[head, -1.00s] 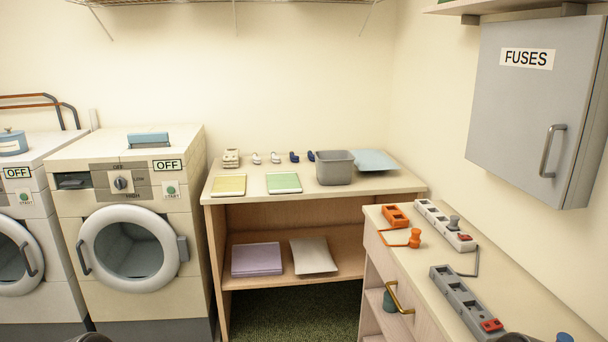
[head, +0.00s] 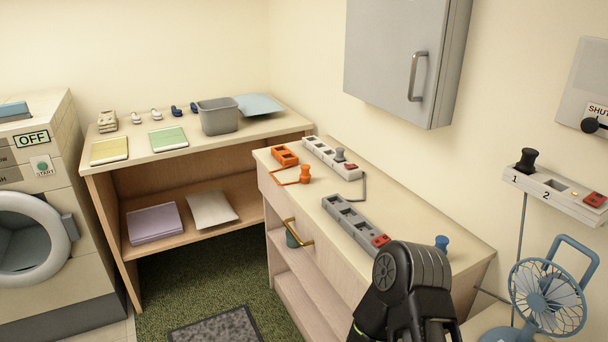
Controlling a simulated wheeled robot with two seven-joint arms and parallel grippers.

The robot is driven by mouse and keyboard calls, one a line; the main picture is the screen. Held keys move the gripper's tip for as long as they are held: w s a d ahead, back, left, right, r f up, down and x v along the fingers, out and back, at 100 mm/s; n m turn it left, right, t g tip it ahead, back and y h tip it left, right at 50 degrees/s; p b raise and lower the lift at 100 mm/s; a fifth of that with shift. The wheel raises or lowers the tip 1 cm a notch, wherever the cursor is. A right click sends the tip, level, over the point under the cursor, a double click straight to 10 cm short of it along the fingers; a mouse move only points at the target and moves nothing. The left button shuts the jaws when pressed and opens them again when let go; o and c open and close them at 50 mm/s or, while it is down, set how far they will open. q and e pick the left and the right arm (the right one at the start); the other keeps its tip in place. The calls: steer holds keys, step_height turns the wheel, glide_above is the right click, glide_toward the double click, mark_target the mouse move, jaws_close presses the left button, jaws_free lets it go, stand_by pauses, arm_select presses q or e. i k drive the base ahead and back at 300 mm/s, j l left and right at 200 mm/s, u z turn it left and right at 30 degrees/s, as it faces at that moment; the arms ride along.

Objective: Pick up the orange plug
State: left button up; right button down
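The orange plug (head: 305,174) stands upright on the right-hand counter (head: 400,205), near its far left edge. A thin orange cord runs from it to a small orange socket block (head: 285,155) just behind it. The plug is apart from the block. A black part of my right arm shows at the bottom, in front of the counter and well short of the plug. I make out no gripper fingers. My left gripper is not in view.
A white power strip (head: 332,157) with a grey plug lies right of the orange plug. A grey strip (head: 355,222) and a blue plug (head: 442,242) are nearer. A fuse cabinet (head: 385,60) hangs above. A fan (head: 548,295) stands at right.

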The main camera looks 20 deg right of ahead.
mark_target(305, 176)
steer(key=i+j, duration=0.15)
steer(key=i, duration=0.3)
steer(key=i+j+z, duration=0.15)
steer(key=i, duration=0.35)
steer(key=i+j, duration=0.25)
steer(key=i, duration=0.2)
steer(key=i+j+z, duration=0.15)
steer(key=i, duration=0.3)
steer(key=j, duration=0.05)
